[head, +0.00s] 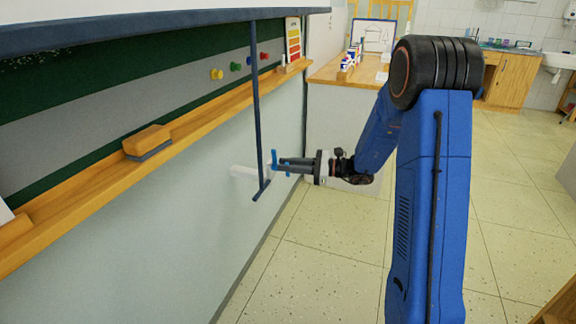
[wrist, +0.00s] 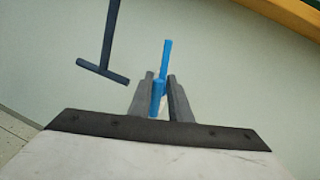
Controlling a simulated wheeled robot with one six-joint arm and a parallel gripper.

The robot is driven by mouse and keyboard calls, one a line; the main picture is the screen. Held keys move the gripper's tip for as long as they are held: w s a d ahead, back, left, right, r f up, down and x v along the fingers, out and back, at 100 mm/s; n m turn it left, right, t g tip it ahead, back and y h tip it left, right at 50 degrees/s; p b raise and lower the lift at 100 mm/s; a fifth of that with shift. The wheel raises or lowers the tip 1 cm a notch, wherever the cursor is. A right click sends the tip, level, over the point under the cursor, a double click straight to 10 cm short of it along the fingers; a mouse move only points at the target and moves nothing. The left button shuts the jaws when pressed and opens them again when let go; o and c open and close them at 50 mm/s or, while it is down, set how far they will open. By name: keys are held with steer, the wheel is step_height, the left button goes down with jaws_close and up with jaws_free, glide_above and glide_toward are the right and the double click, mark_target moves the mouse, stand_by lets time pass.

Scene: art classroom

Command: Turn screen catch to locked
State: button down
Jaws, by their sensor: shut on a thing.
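The screen catch is a small blue lever (head: 275,158) on a pale bracket (head: 243,171) at the wall under the board. In the wrist view the blue lever (wrist: 167,60) points upward between the fingers. My gripper (head: 281,164) is shut on the lever's lower part, with one finger on each side of it in the wrist view (wrist: 161,88). The fingers hide part of the lever and its mount. I see no mark that shows which position is locked.
A dark pull rod (head: 257,100) with a crossbar hangs from the screen housing (head: 150,22), just left of my gripper. A wooden ledge (head: 100,165) with an eraser (head: 147,141) runs along the board. Open floor (head: 330,260) lies below my gripper.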

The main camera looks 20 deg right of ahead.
steer(key=n+h, duration=0.1)
steer(key=n, duration=0.3)
steer(key=s+f+n+t+h, duration=0.1)
steer(key=n, duration=0.4)
steer(key=a+f+n+h, duration=0.1)
steer(key=n, duration=0.3)
steer(key=shift+s+t, duration=0.25)
steer(key=shift+t, duration=0.15)
steer(key=shift+w+d+n, duration=0.1)
steer(key=shift+w+n, duration=0.05)
steer(key=shift+n, duration=0.15)
steer(key=c, duration=1.8)
jaws_free()
steer(key=shift+o, duration=0.2)
steer(key=v, duration=1.7)
steer(key=shift+s, duration=0.2)
steer(key=shift+d+r, duration=0.1)
